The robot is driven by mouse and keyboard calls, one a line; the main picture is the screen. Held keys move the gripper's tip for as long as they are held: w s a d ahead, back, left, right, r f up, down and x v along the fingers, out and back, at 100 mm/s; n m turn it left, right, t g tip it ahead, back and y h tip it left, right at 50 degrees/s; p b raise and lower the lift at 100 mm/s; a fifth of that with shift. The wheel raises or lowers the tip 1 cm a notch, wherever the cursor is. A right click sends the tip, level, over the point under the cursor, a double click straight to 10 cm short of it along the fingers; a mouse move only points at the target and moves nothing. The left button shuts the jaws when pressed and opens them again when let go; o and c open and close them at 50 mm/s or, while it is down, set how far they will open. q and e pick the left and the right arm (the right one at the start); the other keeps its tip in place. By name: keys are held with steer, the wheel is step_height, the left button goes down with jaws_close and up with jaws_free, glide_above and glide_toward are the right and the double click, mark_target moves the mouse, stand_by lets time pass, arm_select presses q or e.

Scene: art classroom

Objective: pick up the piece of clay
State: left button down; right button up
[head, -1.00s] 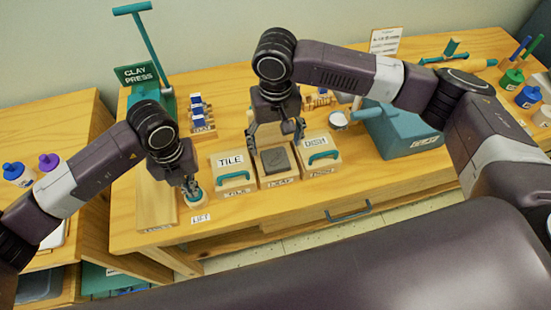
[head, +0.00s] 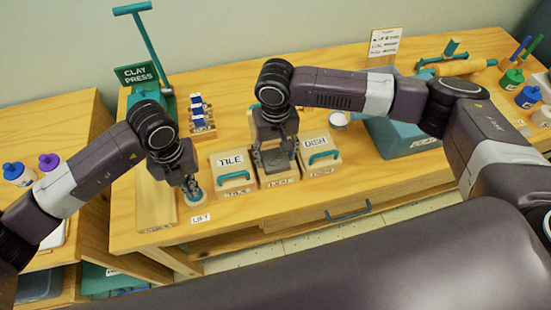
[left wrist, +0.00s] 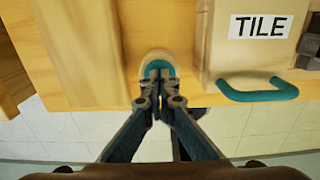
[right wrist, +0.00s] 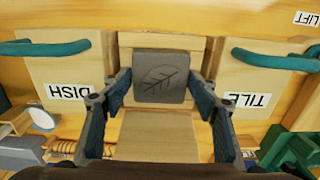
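The piece of clay (right wrist: 160,76) is a grey square slab with a leaf imprint, on a wooden stand between the TILE block and the DISH block. It also shows in the head view (head: 274,161), partly hidden by my right gripper. My right gripper (right wrist: 160,80) is open, pointing down, with one finger on each side of the slab and narrow gaps beside it. My left gripper (left wrist: 157,72) is shut, its fingertips together at the teal button (left wrist: 157,58) above the LIFT label (head: 201,218). Contact looks likely, but the fingertips hide the spot.
The TILE block (head: 233,173) and the DISH block (head: 318,157), both with teal handles, closely flank the clay stand. A clay press (head: 146,80) stands at the back left. A teal box (head: 402,138) is at the right. The table's front edge is close.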

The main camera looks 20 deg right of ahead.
mark_target(275, 158)
arm_select(q)
steer(key=shift+s+f, duration=0.1)
arm_select(e)
steer(key=c, duration=0.8)
steer(key=shift+r, duration=0.1)
step_height(275, 158, up, 16)
steer(key=shift+f, duration=0.1)
